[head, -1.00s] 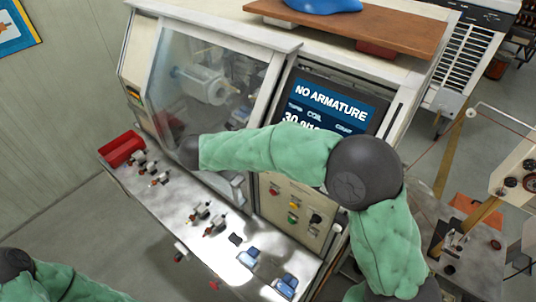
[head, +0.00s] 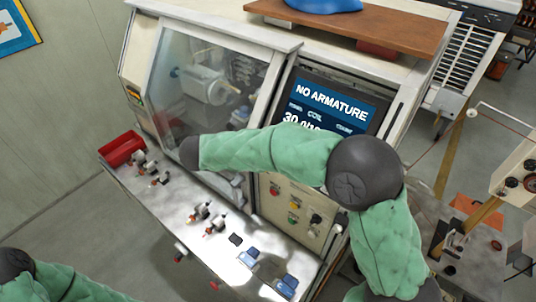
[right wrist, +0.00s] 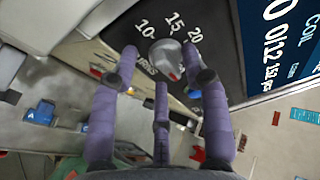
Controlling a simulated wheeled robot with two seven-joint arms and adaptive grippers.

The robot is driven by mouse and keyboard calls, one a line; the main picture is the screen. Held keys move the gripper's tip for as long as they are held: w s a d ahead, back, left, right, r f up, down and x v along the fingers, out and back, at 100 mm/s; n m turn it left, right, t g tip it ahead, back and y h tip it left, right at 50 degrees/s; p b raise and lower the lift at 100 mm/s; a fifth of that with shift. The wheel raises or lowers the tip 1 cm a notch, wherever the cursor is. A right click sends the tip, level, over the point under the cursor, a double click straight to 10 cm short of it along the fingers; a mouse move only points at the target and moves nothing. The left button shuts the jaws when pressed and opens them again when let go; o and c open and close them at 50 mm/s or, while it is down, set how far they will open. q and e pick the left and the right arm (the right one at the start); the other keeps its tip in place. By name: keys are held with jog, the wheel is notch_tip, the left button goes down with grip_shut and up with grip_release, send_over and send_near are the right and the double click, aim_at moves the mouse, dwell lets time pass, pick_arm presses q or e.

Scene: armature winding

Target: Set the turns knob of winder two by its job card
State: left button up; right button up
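The turns knob (right wrist: 166,56) is a grey round knob with a red mark, on a dark dial plate marked 10, 15 and 20 in the right wrist view. My right gripper (right wrist: 160,62) has its purple fingers spread apart around the knob; I cannot tell whether they touch it. In the head view my right forearm crosses the winder (head: 290,60) and hides the knob and that gripper. The winder's screen (head: 330,105) reads NO ARMATURE. My left gripper is out of view. I cannot make out a job card.
Below the screen is a panel with coloured buttons (head: 293,205). The sloping front shelf (head: 175,205) carries small clamps and blue parts, with a red bin (head: 122,148) at its left end. A brown board (head: 390,28) lies on top. Another machine (head: 470,260) stands at the right.

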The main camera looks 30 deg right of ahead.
jog(key=shift+r, duration=0.15)
jog(key=v, duration=1.2)
dwell(0.5)
